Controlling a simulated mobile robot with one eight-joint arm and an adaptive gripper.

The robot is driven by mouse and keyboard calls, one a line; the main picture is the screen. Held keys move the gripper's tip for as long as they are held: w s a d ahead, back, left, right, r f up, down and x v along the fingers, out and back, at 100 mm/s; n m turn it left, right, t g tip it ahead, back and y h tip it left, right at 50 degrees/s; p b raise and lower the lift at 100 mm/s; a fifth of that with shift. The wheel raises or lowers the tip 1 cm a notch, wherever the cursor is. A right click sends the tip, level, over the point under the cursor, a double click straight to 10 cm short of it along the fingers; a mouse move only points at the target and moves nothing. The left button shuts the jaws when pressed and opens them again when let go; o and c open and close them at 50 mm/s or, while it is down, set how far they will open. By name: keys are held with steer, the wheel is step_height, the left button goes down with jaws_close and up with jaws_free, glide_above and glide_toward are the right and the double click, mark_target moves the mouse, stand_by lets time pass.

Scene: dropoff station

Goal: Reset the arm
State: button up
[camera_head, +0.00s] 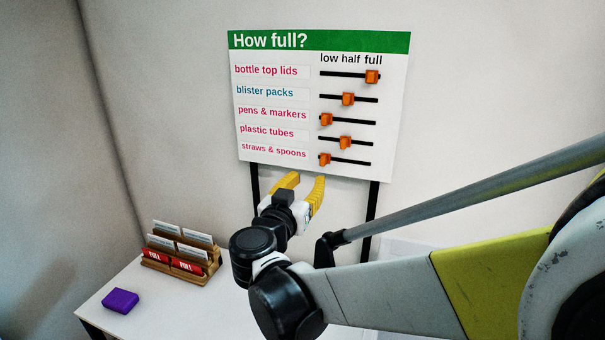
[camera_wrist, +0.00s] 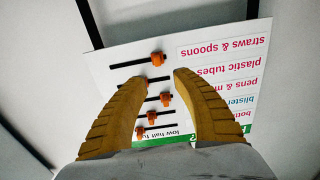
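My gripper (camera_head: 303,187) has two yellow fingers and is raised just below the lower edge of the "How full?" board. In the wrist view the fingers (camera_wrist: 160,84) stand apart with nothing held between them, so it is open and empty. The arm reaches in from the right of the head view. The board (camera_head: 300,167) also shows upside down beyond the fingers in the wrist view (camera_wrist: 118,58).
The board has several orange sliders; the top one (camera_head: 372,76) is at full, the bottom one (camera_head: 325,160) at low. A wooden card rack (camera_head: 208,272) and a purple block (camera_head: 120,301) are on the white table (camera_head: 160,322). Dark posts (camera_head: 371,205) support the board.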

steer(key=s+d+f+n+g, duration=0.1)
steer(key=s+d+f+g, duration=0.2)
steer(key=s+d, duration=0.3)
steer(key=s+d+f+g, duration=0.3)
steer(key=d, duration=0.6)
steer(key=s+f+y, duration=0.1)
steer(key=s, duration=0.2)
steer(key=s+d+f+n+g+y, duration=0.1)
steer(key=s, duration=0.2)
steer(key=s+d+f+g+y, duration=0.1)
steer(key=s+f, duration=0.1)
steer(key=shift+s+d, duration=0.15)
steer(key=shift+s, duration=0.25)
steer(key=s+f+y, duration=0.1)
steer(key=s, duration=0.2)
steer(key=s+a+f+n+g+y, duration=0.1)
steer(key=s, duration=0.1)
steer(key=s+a+f+n+y, duration=0.1)
steer(key=s, duration=0.2)
steer(key=shift+s+a+f+y, duration=0.2)
steer(key=shift+s+f+y, duration=0.1)
steer(key=shift+s+f, duration=0.05)
steer(key=shift+s+a+f, duration=0.1)
steer(key=shift+s+a, duration=0.1)
